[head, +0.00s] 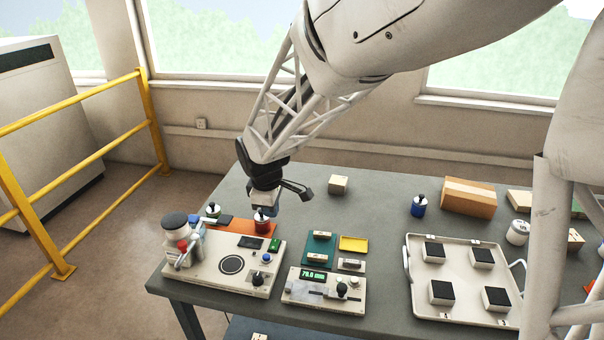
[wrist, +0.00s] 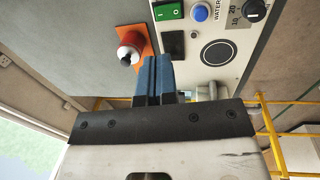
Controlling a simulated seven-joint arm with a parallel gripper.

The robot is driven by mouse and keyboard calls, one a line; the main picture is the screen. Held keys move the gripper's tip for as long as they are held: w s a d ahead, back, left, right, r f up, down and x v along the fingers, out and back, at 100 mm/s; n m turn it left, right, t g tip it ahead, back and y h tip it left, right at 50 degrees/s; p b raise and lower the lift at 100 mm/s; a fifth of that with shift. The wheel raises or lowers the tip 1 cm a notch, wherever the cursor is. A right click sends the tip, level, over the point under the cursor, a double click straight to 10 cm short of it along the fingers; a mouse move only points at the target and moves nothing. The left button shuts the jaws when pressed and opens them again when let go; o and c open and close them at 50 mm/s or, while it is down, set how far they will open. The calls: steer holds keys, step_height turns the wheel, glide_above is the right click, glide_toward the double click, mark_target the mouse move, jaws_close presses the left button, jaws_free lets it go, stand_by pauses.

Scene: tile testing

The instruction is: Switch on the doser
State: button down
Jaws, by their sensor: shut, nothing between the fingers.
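The doser (head: 207,268) is a pale box at the left front of the table, with a round dark plate, a small dark display, a blue button (head: 267,258) and a black knob. Its green switch (head: 275,245) is at the back right corner of its top. The switch also shows at the top of the wrist view (wrist: 168,11), with a white mark. The display (wrist: 173,44) is dark and blank. My gripper (head: 264,203) is shut and empty, above the back of the doser. In the wrist view its blue fingers (wrist: 155,62) point toward the switch, apart from it.
A red bottle (head: 262,226) with a black top stands on an orange mat (head: 232,226) close to my fingers. A second instrument (head: 325,289) with a lit green display stands to the right. A white tray (head: 412,258) holds several dark-topped tiles further right.

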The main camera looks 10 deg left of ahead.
mark_target(274, 245)
steer(key=f, duration=0.3)
steer(key=w+f, duration=0.1)
steer(key=f, duration=0.6)
steer(key=shift+w+f, duration=0.25)
steer(key=shift+f, duration=0.05)
steer(key=shift+f+g, duration=0.25)
steer(key=shift+g, duration=0.05)
stand_by(0.3)
steer(key=shift+s, duration=0.1)
steer(key=shift+s+r, duration=0.2)
steer(key=shift+s, duration=0.35)
steer(key=shift+r, duration=0.25)
